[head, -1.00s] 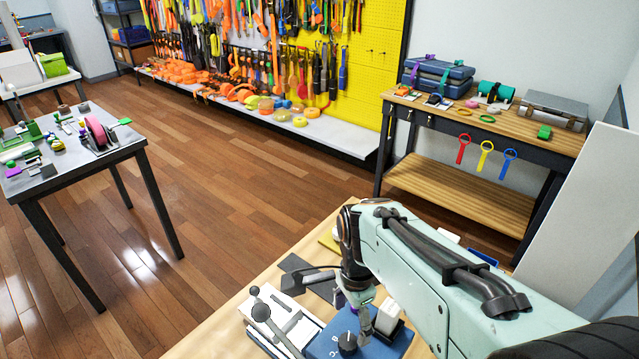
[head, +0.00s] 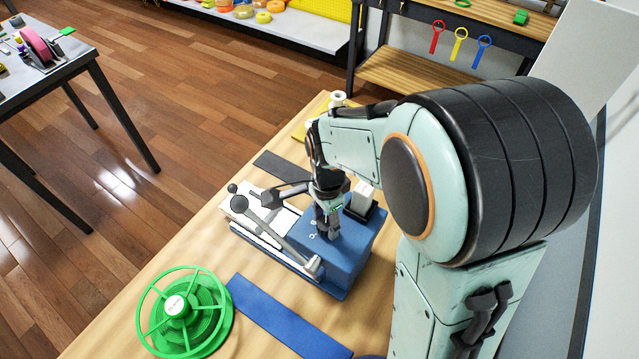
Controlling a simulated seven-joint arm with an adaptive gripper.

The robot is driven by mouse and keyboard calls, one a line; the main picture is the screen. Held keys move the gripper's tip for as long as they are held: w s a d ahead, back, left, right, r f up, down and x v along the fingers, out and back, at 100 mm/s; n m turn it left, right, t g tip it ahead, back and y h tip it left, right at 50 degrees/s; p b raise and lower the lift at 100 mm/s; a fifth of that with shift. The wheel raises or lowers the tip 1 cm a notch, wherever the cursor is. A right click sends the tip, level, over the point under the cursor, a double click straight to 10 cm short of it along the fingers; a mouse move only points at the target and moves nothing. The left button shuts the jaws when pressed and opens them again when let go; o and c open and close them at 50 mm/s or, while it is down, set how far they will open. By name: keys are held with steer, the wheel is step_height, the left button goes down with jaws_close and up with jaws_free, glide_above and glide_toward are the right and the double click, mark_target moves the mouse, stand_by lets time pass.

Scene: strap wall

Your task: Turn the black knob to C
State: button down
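The blue device (head: 345,262) stands on the wooden bench top, with small white letter marks (head: 313,234) on its top face. My gripper (head: 328,234) points down at the top of this device, just right of the letters. The black knob is hidden or cannot be told apart from the dark fingertips there. I cannot tell whether the fingers are around the knob, touching it or above it, nor how far apart they are. The knob's pointing direction does not show.
A lever with a dark ball (head: 239,203) slants over the device's white part, left of my gripper. A white block (head: 362,197) stands right behind it. A green spool (head: 184,312) and a blue strip (head: 285,318) lie in front. Bare bench shows at left.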

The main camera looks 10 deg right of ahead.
steer(key=shift+n, duration=0.5)
steer(key=n, duration=0.4)
steer(key=shift+n, duration=0.3)
steer(key=n, duration=0.6)
steer(key=shift+n, duration=0.3)
steer(key=n, duration=1.1)
steer(key=shift+n, duration=0.4)
steer(key=c, duration=0.7)
jaws_free()
